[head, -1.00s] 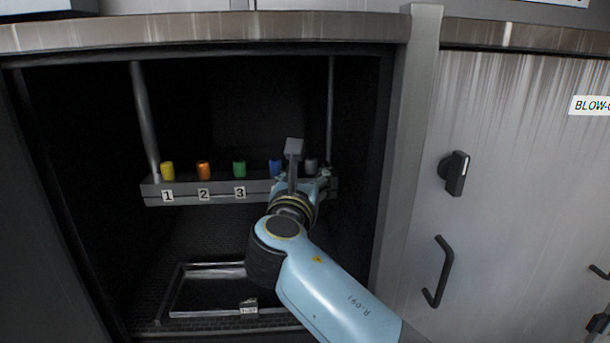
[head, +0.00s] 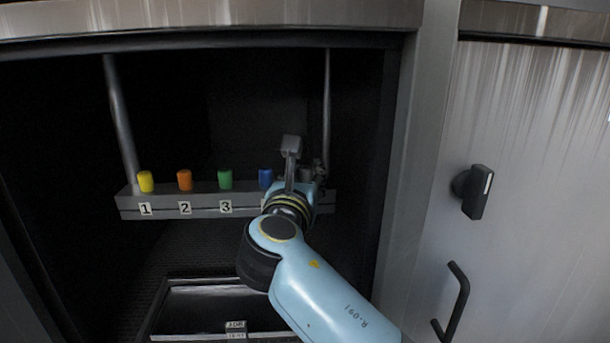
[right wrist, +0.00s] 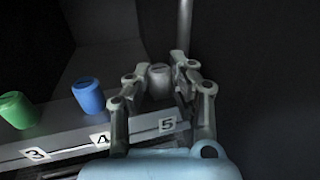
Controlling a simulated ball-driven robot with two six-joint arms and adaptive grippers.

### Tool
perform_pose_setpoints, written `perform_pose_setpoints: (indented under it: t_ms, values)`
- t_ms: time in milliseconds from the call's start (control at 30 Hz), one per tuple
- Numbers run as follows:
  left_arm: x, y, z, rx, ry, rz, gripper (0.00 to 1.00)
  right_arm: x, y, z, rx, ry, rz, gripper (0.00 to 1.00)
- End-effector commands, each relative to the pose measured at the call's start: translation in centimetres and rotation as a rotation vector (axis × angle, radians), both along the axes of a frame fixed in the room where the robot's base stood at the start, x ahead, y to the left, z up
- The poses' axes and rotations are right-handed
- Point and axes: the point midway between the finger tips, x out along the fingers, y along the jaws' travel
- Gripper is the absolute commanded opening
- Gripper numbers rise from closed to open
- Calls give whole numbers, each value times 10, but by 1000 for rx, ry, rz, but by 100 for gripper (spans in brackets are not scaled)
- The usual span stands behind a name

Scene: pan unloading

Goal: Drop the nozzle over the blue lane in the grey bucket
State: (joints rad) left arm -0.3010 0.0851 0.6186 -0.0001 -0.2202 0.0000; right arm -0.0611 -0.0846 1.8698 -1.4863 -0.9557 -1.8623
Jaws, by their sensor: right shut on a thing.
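Several coloured nozzle-like cylinders stand in a row on a grey bar (head: 175,207) inside a dark chamber. The blue one (head: 265,178) stands beside my right arm; in the right wrist view it (right wrist: 88,95) stands above label 4, left of the fingers. My right gripper (right wrist: 160,88) is shut on the grey cylinder (right wrist: 160,76) at label 5, still at the bar. In the head view my arm partly hides that end. No grey bucket is clearly identifiable. My left gripper is not in view.
Yellow (head: 146,181), orange (head: 184,180) and green (head: 225,179) cylinders stand farther left. A metal-rimmed open tray (head: 190,287) lies low on the chamber floor. Upright rods flank the bar. A frame post (head: 408,190) and a door with a black handle (head: 457,300) are at right.

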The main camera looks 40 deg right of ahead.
Motion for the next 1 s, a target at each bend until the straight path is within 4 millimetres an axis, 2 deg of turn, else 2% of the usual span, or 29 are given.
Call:
perform_pose_setpoints:
  t_ms: [100, 133, 300, 1000]
  values:
    - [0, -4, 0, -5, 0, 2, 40, 0, 0, 0, 0, 0, 0, 0]
    - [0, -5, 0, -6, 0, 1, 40, 0, 0, 0, 0, 0, 0, 19]
    - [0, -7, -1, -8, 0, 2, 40, 0, 0, 0, 0, 0, 0, 0]
    - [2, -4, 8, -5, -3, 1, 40, 0, 0, 6, 0, 0, 0, 0]
